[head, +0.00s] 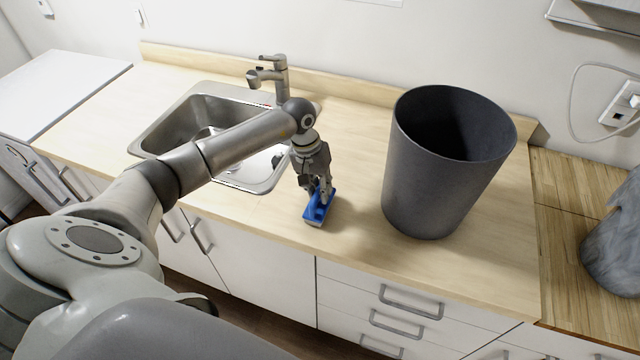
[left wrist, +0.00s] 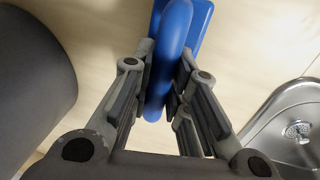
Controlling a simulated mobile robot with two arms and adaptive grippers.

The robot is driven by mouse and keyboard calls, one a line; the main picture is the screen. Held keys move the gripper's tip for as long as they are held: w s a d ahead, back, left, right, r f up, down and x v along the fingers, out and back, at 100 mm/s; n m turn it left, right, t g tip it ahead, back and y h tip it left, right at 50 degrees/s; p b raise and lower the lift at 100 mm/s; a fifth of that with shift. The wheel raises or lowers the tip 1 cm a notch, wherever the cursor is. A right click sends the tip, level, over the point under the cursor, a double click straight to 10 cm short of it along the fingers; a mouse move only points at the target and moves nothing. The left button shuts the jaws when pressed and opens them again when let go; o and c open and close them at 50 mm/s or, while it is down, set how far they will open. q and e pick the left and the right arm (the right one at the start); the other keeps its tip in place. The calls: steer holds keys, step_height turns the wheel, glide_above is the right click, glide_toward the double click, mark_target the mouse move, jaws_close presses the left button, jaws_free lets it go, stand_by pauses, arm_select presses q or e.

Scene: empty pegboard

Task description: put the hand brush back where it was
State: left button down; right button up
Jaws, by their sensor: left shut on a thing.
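The blue hand brush (head: 319,208) is at the countertop between the sink and the dark bin, close to the counter's front edge. My left gripper (head: 318,190) points down from above and is shut on the brush's handle. In the left wrist view the blue handle (left wrist: 172,45) lies between the two fingers of my left gripper (left wrist: 163,85). I cannot tell whether the brush touches the counter or is held just above it. My right gripper is in neither view.
A steel sink (head: 165,122) with a faucet (head: 270,77) is to the left of the brush. A tall dark grey bin (head: 440,185) stands on the counter to the right. The wooden countertop (head: 355,150) is clear between them. A grey object (head: 615,245) is at the far right.

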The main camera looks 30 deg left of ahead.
arm_select(q)
steer(key=c, duration=1.4)
jaws_free()
steer(key=shift+r, duration=0.1)
steer(key=shift+a+r+b, duration=0.15)
steer(key=shift+r+b, duration=0.15)
steer(key=shift+b, duration=0.1)
steer(key=b+v, duration=0.4)
steer(key=v, duration=0.7)
steer(key=shift+r+b, duration=0.15)
steer(key=shift+b, duration=0.25)
